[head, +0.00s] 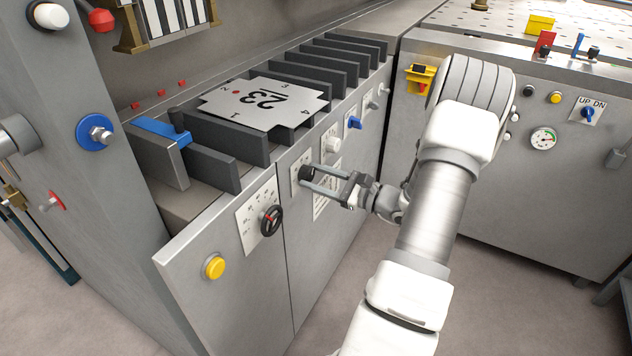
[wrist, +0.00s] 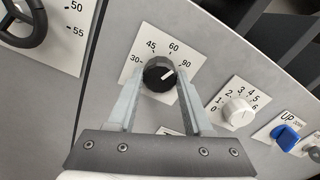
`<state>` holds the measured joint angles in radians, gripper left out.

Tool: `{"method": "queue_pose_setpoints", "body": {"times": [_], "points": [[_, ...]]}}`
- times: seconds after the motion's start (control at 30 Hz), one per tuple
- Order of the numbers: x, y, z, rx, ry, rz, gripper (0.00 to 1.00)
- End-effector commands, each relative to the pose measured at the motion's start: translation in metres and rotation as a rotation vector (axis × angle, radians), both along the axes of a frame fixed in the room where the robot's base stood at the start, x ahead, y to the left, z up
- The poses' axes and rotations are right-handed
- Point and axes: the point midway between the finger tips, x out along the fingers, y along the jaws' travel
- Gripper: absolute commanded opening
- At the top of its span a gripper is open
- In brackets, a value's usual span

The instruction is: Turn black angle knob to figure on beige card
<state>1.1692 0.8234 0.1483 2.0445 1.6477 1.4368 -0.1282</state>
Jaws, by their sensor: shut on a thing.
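The black angle knob (head: 306,173) sits on a pale dial plate on the grey machine's front panel. In the wrist view the knob (wrist: 158,73) has 30, 45, 60 and 90 around it. Its white line points up and right, roughly toward 90. My gripper (head: 311,178) has its two fingers on either side of the knob, also in the wrist view (wrist: 160,82), and is shut on it. A pale card with lines of text (head: 326,192) is on the panel below the knob. Its figure is unreadable, and I cannot tell whether it is the beige card.
A black handwheel (head: 271,220) and a yellow button (head: 214,267) are to the left. A white knob (head: 332,145) and a blue switch (head: 354,123) are to the right. The floor in front is clear.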

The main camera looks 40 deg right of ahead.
Motion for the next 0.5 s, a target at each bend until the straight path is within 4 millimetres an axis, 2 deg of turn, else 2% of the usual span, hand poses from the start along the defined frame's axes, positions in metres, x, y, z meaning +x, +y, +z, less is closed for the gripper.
{"method": "queue_pose_setpoints", "body": {"times": [0.2, 0.5], "points": [[-0.0006, -0.0002, -0.0035, -0.163, -0.066, -0.001, 0.00], [-0.0007, -0.0001, -0.0026, -0.307, -0.125, -0.001, 0.00]]}}
